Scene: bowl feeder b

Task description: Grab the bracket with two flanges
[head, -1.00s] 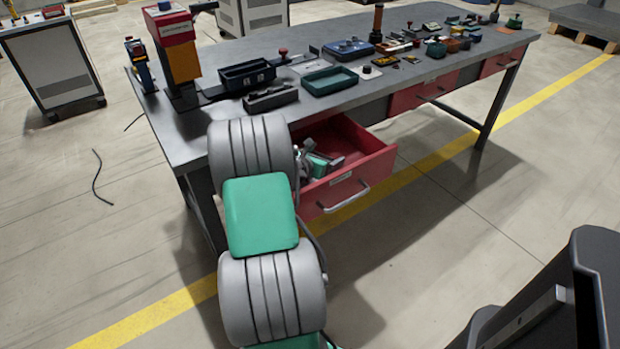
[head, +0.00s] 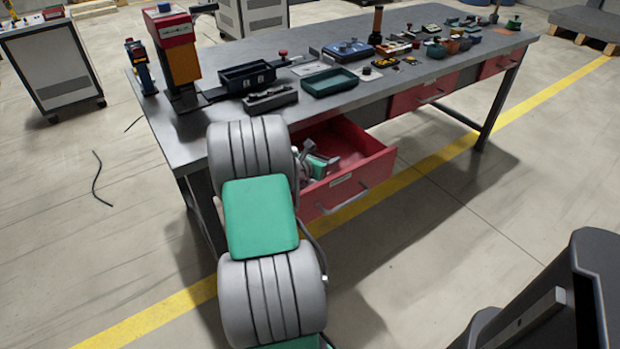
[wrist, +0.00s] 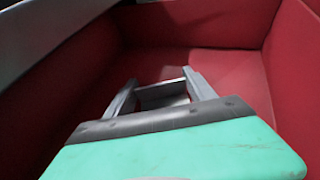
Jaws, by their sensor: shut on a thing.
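My gripper (wrist: 162,98) reaches down into the open red drawer, with its green body filling the bottom of the wrist view. Its two grey fingers stand apart and are shut on a grey metal piece, the bracket (wrist: 164,96), which spans the gap between them. Only part of the bracket shows, and I cannot make out both flanges. In the head view the green wrist part (head: 317,166) shows inside the drawer, and my arm hides much of it. The bracket cannot be told apart there.
The red drawer (head: 372,167) is pulled out below the workbench (head: 340,99), its walls close around my gripper. Its visible floor is bare. On the bench above stand a dark bin (head: 247,76), a green tray (head: 329,82) and a grey slotted block (head: 270,99).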

